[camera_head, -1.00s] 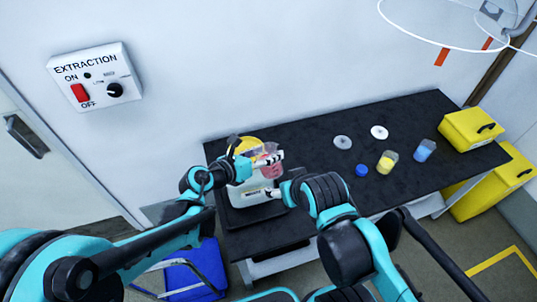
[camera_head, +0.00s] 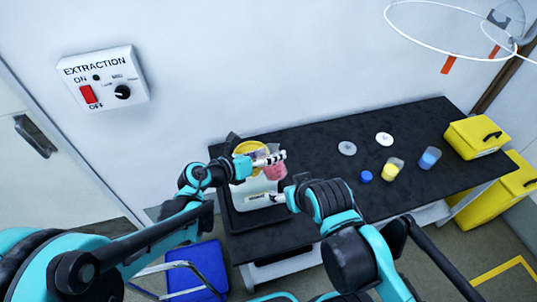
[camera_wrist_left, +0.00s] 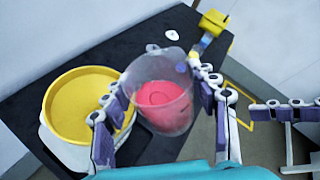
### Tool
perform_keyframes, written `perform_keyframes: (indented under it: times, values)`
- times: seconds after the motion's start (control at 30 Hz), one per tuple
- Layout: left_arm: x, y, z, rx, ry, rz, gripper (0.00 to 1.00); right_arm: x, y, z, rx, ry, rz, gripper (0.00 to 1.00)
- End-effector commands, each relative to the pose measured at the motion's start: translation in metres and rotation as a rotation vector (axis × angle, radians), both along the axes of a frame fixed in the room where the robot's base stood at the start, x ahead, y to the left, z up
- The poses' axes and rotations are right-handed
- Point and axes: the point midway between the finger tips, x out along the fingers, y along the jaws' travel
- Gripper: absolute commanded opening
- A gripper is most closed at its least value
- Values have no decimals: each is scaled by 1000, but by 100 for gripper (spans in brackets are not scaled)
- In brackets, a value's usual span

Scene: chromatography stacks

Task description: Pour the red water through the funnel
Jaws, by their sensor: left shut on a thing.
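My left gripper (camera_wrist_left: 160,118) is shut on a clear beaker (camera_wrist_left: 158,72) holding red water (camera_wrist_left: 160,110). The held beaker also shows in the head view (camera_head: 278,172). The yellow funnel (camera_wrist_left: 72,105) sits on top of a white container (camera_head: 256,203), left of the beaker in the left wrist view. The beaker's rim is close to the funnel's rim; I cannot tell if they touch. The red water is still inside the beaker. My right gripper (camera_head: 283,197) is low, beside the container's right side; its finger opening is unclear.
A yellow-filled beaker (camera_head: 390,170), a blue-filled beaker (camera_head: 428,160), a blue cap (camera_head: 366,176) and two pale discs (camera_head: 384,139) stand on the black table (camera_head: 318,145) to the right. Yellow cases (camera_head: 478,135) are at its right end. A wall is behind.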

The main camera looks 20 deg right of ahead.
Motion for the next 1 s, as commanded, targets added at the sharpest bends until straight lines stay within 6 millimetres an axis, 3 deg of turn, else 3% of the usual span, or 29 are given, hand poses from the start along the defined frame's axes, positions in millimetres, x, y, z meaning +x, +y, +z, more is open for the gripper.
perform_keyframes:
  times: [1.0]
  values:
    - [5,2,-3,-93,163,1,21,0,0,-12,0,0,0,70]
